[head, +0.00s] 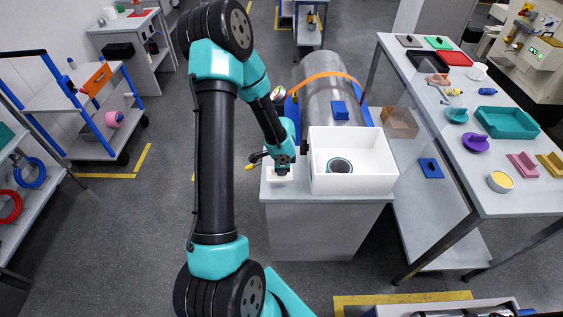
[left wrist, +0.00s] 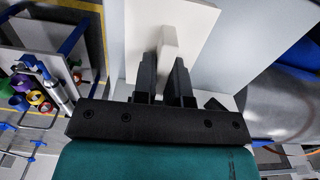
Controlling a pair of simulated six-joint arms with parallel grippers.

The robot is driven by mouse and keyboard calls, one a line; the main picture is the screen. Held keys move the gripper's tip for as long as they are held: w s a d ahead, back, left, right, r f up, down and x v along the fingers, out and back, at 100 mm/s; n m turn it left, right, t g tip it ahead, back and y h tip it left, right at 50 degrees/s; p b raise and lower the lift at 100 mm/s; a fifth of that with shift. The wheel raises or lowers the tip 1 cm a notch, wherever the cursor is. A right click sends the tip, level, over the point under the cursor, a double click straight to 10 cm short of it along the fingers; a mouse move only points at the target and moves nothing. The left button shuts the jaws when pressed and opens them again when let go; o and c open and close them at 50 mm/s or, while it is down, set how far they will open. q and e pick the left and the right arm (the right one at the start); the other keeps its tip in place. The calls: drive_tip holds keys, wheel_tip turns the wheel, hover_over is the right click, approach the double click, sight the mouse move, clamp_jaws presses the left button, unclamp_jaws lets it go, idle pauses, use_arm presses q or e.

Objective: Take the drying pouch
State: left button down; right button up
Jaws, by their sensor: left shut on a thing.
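My left gripper (head: 281,170) reaches down at the left end of the grey bench top, just left of the white open box. In the left wrist view its two black fingers (left wrist: 165,68) are shut on a small off-white piece, the drying pouch (left wrist: 169,38). The pouch stands out past the fingertips. A flat pale tray or plate (left wrist: 138,28) lies behind it; its edge also shows under the gripper in the head view (head: 272,178). I cannot tell whether the pouch touches it. My right gripper is in neither view.
The white box (head: 376,183) holds a dark-rimmed round thing (head: 340,167). A large metal cylinder (head: 325,92) with an orange strap lies behind the box. A table with several coloured items (head: 487,100) stands right. A blue-framed cart (head: 86,104) stands left, with open floor between.

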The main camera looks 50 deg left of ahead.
use_arm(q)
drive_tip(key=shift+s+d, duration=0.4)
drive_tip(key=shift+d, duration=0.1)
